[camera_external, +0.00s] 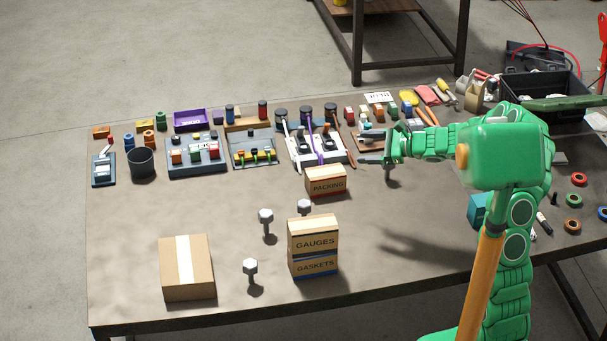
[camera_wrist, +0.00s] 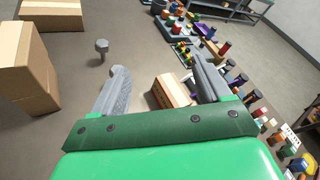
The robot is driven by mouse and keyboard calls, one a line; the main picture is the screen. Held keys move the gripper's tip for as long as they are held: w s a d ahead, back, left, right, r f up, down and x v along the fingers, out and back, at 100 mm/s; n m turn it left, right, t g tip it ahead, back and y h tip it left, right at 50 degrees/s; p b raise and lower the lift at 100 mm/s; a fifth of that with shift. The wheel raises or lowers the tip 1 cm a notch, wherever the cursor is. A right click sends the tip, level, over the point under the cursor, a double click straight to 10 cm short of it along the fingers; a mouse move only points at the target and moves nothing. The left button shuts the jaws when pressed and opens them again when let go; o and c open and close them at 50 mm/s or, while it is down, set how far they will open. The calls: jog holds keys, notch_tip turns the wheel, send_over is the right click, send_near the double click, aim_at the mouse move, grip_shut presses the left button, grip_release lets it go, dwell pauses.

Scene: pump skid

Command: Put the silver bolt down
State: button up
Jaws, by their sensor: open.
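Three silver bolts stand upright, heads up, on the table in the outside view: one at the left middle (camera_external: 265,217), one behind the GAUGES box (camera_external: 304,207) and one nearest the front (camera_external: 250,267). One silver bolt also shows in the wrist view (camera_wrist: 101,46), left of my fingers; I cannot tell which it is. My gripper (camera_external: 368,148) is open, above the table to the right of the PACKING box. In the wrist view my gripper (camera_wrist: 159,60) has its fingers spread with nothing held between them; the PACKING box (camera_wrist: 170,90) shows beyond the gap.
The PACKING box (camera_external: 326,185) stands mid-table. The GAUGES box (camera_external: 313,240) sits on the GASKETS box (camera_external: 314,267). A taped carton (camera_external: 200,278) is at front left. Switch panels (camera_external: 195,157) and small parts line the back. The table is clear at left middle and right of the GAUGES box.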

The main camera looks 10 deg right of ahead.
jog(key=w+d+f+m+t+h, duration=0.2)
jog(key=w+d+f+m, duration=0.3)
jog(key=w+d+f, duration=0.15)
jog(key=m+t+h, duration=0.2)
jog(key=m+h, duration=0.1)
jog(key=m, duration=0.3)
send_near(388, 170)
jog(key=w, duration=0.1)
jog(key=w+a, duration=0.1)
jog(key=w, duration=0.1)
jog(key=w+a, duration=0.1)
jog(key=w, duration=0.1)
jog(key=shift+r, duration=0.25)
jog(key=shift+w+a+f, duration=0.2)
jog(key=shift+w+f, duration=0.05)
jog(key=shift+w, duration=0.15)
jog(key=shift+x, duration=0.85)
jog(key=shift+d+f+x, duration=0.1)
jog(key=shift+x, duration=0.8)
jog(key=shift+d+f+x, duration=0.15)
jog(key=shift+x, duration=1.55)
jog(key=shift+r, duration=0.15)
